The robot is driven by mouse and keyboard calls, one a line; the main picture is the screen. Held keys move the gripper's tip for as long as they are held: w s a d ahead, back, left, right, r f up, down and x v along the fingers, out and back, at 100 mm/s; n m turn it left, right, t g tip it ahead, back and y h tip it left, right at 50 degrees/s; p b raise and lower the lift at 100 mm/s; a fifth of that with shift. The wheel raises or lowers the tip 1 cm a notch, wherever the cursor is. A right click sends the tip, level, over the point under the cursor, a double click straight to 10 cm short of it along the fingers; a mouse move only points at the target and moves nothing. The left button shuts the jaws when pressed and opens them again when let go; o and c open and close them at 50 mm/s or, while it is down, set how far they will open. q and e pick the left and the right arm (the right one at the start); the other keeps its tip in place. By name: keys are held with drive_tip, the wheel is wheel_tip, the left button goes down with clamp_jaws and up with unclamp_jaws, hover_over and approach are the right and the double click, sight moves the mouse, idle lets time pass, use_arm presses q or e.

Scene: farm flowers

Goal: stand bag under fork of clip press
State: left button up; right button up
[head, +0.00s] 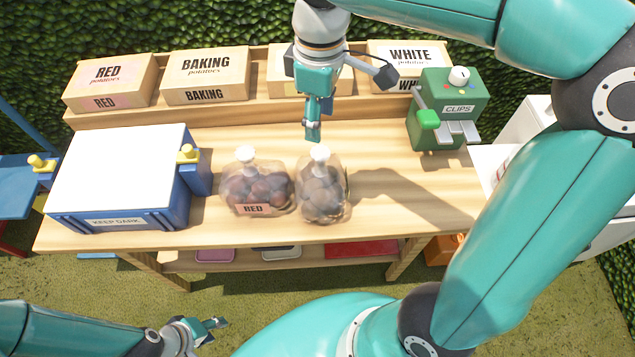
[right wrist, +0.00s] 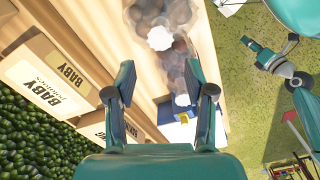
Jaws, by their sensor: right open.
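Two clear bags of potatoes with white gathered tops stand side by side on the wooden bench: one labelled RED (head: 257,192) and one with darker contents (head: 323,192) to its right. Both also show between and beyond my right fingers in the right wrist view, the nearer (right wrist: 150,18) and the farther (right wrist: 180,72). The green clip press (head: 450,95), marked CLIPS, stands at the back right with a grey fork (head: 462,133) at its front. My right gripper (head: 312,135) is open and empty, pointing down just above and behind the darker bag. My left gripper (head: 213,332) is open and empty, off the bench's front.
A blue KEEP DARK box (head: 115,223) with a white top fills the bench's left end. Labelled potato boxes (head: 206,77) line the raised back shelf. The bench between the darker bag and the press is clear. A white unit (head: 520,120) stands beyond the bench at right.

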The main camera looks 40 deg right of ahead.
sight(320, 152)
wheel_tip(320, 152, down, 6)
drive_tip(key=shift+w+r, duration=0.1)
drive_tip(key=shift+r, duration=0.15)
drive_tip(key=shift+f, duration=3.25)
drive_tip(key=shift+s, duration=0.2)
clamp_jaws()
drive_tip(key=shift+w+r, duration=0.1)
drive_tip(key=shift+r, duration=0.05)
